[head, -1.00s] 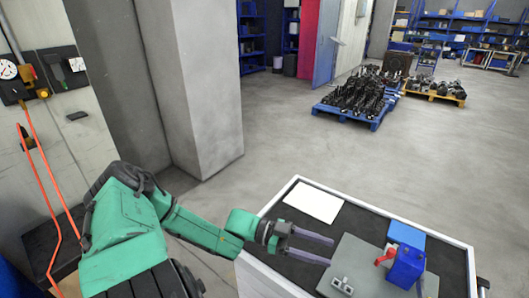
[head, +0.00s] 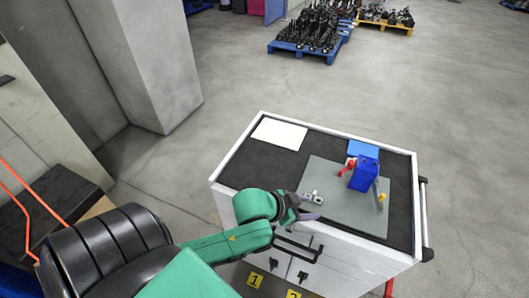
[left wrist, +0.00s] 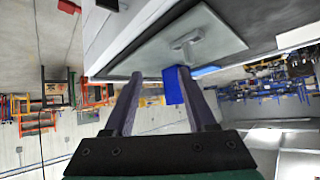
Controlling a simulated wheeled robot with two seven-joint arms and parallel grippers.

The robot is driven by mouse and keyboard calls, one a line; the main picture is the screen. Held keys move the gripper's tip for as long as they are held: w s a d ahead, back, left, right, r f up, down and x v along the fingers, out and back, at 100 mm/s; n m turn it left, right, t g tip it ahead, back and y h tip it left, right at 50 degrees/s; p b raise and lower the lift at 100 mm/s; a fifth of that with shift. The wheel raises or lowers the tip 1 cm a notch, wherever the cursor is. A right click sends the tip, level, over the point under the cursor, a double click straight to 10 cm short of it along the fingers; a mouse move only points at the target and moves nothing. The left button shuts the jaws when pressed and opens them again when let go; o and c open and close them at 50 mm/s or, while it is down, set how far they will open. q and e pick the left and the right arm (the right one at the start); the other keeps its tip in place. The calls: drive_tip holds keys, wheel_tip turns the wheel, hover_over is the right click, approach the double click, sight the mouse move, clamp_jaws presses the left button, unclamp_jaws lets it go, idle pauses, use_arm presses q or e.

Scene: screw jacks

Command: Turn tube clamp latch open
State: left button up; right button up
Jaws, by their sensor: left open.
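A small light-grey metal clamp part (head: 312,198) sits at the near-left part of a grey plate (head: 335,212) on the cart. A blue block (head: 364,175) stands farther back on the plate, with a red lever (head: 348,166) at its left side. My left gripper (head: 306,207) is open and empty at the near edge of the cart, close to the grey part. In the left wrist view the open fingers (left wrist: 160,75) point toward the plate, with the grey part (left wrist: 186,42) beyond them and the blue block (left wrist: 172,86) beside one finger. My right gripper is not in view. I cannot tell which part is the latch.
The white cart (head: 345,262) has a dark top and raised rim. A white sheet (head: 280,133) and a blue pad (head: 362,148) lie on it. A grey rod with a yellow part (head: 380,197) stands right of the block. A pillar (head: 150,60) rises at left.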

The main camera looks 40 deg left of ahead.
use_arm(q)
drive_tip(key=s+a+f+n+g+y+b, duration=0.1)
drive_tip(key=s+a+f+n+g+y, duration=0.3)
drive_tip(key=s+a+f, duration=0.4)
wheel_tip(320, 180, down, 2)
drive_tip(key=shift+s+f+g+b, duration=0.15)
drive_tip(key=shift+s+g+b, duration=0.15)
drive_tip(key=shift+s+g, duration=0.25)
drive_tip(key=shift+w, duration=0.1)
drive_tip(key=shift+f, duration=0.1)
